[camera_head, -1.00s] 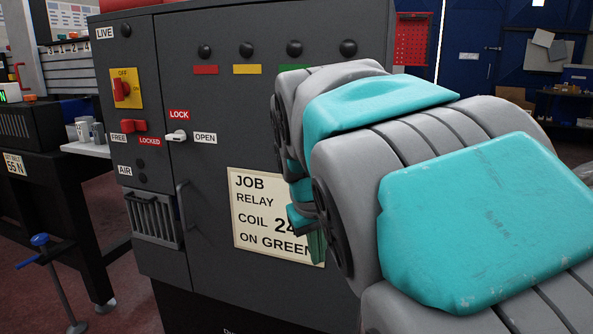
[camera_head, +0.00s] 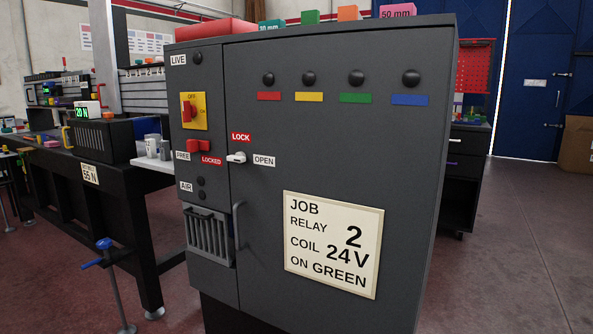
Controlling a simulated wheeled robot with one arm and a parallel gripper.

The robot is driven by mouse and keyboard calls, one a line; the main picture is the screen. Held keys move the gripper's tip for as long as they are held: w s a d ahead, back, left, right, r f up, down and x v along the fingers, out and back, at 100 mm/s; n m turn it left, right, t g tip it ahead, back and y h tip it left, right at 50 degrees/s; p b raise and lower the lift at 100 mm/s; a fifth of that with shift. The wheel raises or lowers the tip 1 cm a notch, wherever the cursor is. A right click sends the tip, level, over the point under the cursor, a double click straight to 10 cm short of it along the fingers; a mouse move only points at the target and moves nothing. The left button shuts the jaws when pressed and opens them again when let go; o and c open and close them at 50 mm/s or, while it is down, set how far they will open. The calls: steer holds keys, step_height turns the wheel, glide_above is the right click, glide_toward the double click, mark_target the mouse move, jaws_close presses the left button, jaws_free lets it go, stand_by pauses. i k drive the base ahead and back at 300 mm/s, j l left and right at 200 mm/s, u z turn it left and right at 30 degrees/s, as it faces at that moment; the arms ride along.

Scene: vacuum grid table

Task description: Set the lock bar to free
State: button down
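The red lock bar (camera_head: 198,146) sits on the left part of the grey cabinet's front. It is just above the FREE label (camera_head: 183,156) and the LOCKED label (camera_head: 211,160). It lies roughly level and spans the space above both labels; I cannot tell for sure which setting it is in. To its right is a white door handle (camera_head: 237,157), between the red LOCK label (camera_head: 241,138) and the OPEN label (camera_head: 264,160). My gripper is not in view.
A red rotary switch on a yellow plate (camera_head: 193,110) is above the bar. A vented box (camera_head: 208,237) and a door pull (camera_head: 238,226) are below it. Open floor shows at the right.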

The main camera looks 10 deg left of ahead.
mark_target(193, 146)
steer(key=u, duration=1.2)
